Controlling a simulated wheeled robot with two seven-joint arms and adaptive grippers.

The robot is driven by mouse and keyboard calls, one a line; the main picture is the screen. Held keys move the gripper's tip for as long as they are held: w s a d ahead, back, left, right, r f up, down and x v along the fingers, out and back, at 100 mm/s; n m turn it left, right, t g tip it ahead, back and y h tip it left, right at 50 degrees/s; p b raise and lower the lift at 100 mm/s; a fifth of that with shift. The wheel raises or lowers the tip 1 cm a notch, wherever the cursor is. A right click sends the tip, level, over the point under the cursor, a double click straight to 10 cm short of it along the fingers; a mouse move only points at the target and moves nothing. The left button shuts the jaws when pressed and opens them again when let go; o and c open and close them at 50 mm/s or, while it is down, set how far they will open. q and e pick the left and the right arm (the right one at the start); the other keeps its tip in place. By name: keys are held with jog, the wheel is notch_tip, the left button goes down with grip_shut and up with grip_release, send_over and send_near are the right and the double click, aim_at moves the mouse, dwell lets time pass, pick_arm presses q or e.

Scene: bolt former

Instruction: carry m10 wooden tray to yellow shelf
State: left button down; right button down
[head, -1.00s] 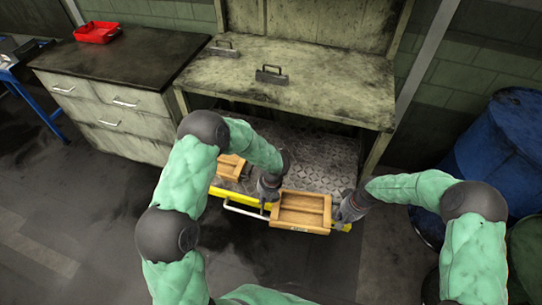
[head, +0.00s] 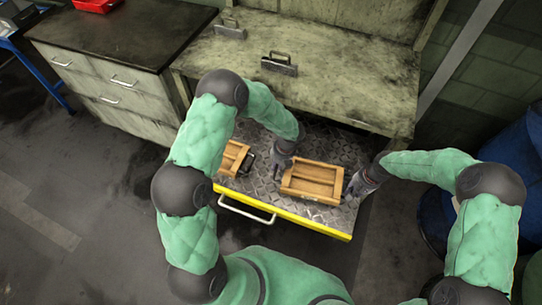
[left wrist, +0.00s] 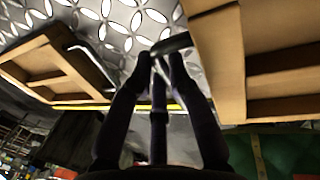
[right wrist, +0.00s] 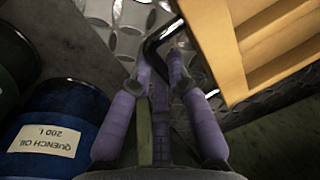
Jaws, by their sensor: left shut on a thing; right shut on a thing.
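The wooden tray (head: 311,182), a light brown box with a divider, is over the diamond-plate surface of the yellow-edged shelf (head: 300,222). I cannot tell whether it touches the plate. My left gripper (head: 282,158) is shut on the tray's black handle at its left end; that handle (left wrist: 172,44) shows between the fingers in the left wrist view. My right gripper (head: 365,180) is shut on the right-end handle, a black bar (right wrist: 163,36) in the right wrist view. The tray looks roughly level.
A second wooden tray (head: 232,158) sits on the shelf's left part, close to my left gripper. The worktop (head: 330,80) overhangs the shelf behind. A drawer cabinet (head: 110,75) stands left and a blue barrel (right wrist: 60,120) right. Bare plate lies behind the held tray.

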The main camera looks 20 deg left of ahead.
pick_arm(q)
jog(key=shift+s, duration=0.1)
pick_arm(e)
jog(key=shift+s, duration=0.1)
